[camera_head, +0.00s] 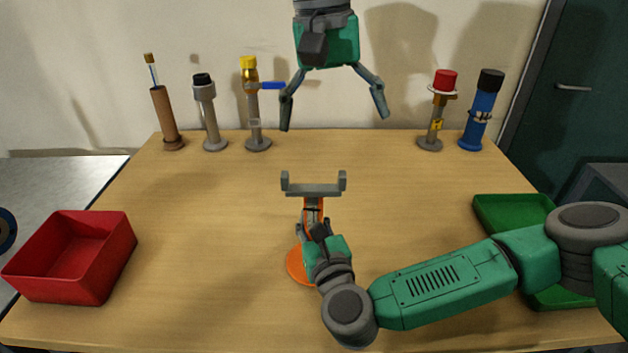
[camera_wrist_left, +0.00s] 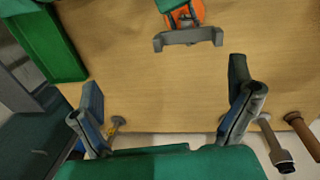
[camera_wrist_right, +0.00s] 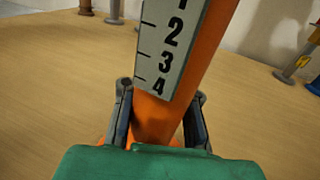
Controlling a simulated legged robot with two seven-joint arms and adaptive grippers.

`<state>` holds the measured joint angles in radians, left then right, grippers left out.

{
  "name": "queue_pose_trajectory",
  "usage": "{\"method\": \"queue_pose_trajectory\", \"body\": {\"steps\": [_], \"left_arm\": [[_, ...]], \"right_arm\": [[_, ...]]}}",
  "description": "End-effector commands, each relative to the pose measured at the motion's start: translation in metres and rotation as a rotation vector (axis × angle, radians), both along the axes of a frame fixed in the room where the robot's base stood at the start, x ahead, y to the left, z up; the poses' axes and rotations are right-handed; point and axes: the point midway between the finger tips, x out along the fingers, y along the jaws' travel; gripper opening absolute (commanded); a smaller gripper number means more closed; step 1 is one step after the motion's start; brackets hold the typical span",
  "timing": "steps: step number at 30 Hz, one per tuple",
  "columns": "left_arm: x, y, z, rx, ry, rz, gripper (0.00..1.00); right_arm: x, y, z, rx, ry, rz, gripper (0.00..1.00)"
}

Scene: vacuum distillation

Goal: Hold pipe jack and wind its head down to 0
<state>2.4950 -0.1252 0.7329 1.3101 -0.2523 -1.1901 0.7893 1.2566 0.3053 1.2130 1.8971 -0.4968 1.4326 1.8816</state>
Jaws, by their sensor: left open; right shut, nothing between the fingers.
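The pipe jack has an orange post (camera_head: 313,210), a round orange base (camera_head: 297,268) and a grey U-shaped head (camera_head: 314,190). It stands upright mid-table; the head also shows in the left wrist view (camera_wrist_left: 188,38). In the right wrist view its post carries a white scale (camera_wrist_right: 168,50) reading 2, 3, 4 downward, cut off at the top. My right gripper (camera_wrist_right: 162,100) is shut low at the post, a finger showing at either side; firm contact cannot be told. My left gripper (camera_head: 334,119) is open and empty, above and beyond the head, fingers pointing down.
A red bin (camera_head: 75,258) is at the left and a green tray (camera_head: 510,208) at the right, partly behind my right arm. Several stands line the back edge, among them a brown one (camera_head: 167,118) and a blue one (camera_head: 480,112). The table between is clear.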

Motion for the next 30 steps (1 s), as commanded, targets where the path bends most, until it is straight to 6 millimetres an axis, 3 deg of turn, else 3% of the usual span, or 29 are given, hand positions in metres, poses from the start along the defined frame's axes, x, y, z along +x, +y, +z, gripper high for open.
{"method": "queue_pose_trajectory", "body": {"steps": [3,8,21,30], "left_arm": [[0.004,0.019,0.001,0.095,-0.011,-0.036,0.98],[0.006,0.027,-0.009,0.131,-0.01,-0.047,0.98],[0.004,0.027,-0.091,0.126,-0.007,-0.047,0.98],[0.005,0.027,-0.117,0.126,-0.011,-0.046,0.98]], "right_arm": [[0.0,0.0,0.0,0.0,0.0,0.0,0.0],[0.0,0.0,0.0,0.0,0.0,0.0,0.0],[0.0,0.0,0.0,0.0,0.0,0.0,0.0],[0.0,0.0,0.0,0.0,0.0,0.0,0.0]]}}
